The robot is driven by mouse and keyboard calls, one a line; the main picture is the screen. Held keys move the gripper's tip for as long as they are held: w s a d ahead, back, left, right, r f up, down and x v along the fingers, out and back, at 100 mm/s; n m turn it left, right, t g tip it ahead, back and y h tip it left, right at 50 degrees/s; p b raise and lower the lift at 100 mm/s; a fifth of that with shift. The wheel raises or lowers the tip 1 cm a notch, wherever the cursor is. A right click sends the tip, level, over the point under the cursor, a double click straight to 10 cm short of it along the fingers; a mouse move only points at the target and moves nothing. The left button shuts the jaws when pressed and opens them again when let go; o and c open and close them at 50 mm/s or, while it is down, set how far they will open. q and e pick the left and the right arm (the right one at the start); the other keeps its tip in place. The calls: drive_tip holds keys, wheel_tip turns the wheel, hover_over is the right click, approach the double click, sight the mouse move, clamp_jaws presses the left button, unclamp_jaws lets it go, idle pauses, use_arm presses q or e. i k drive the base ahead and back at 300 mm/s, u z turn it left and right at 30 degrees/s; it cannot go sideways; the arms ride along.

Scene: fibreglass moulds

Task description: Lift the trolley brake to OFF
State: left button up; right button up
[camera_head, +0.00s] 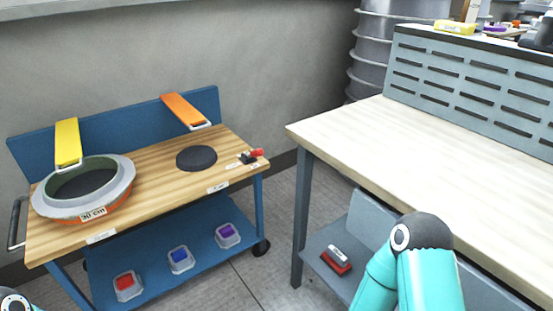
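The blue trolley (148,170) with a wooden top stands on the left against the wall. The brake lever (256,153), small with a red end and a dark base, sits at the top's right end. Small white labels lie beside it, too small to read. Whether the lever is up or down I cannot tell. Neither gripper is in view. A teal link of my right arm shows at the bottom right, and a bit of my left arm at the bottom left corner.
A round mould (122,184) labelled 30 cm and a dark disc (197,158) are on the trolley top. Yellow (68,142) and orange (183,108) straps lie over its back panel. Several small containers stand on its lower shelf. A workbench (440,150) is at right.

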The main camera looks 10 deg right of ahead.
sight(258, 152)
drive_tip(key=u, duration=0.15)
drive_tip(key=i, duration=0.9)
drive_tip(key=z, duration=0.05)
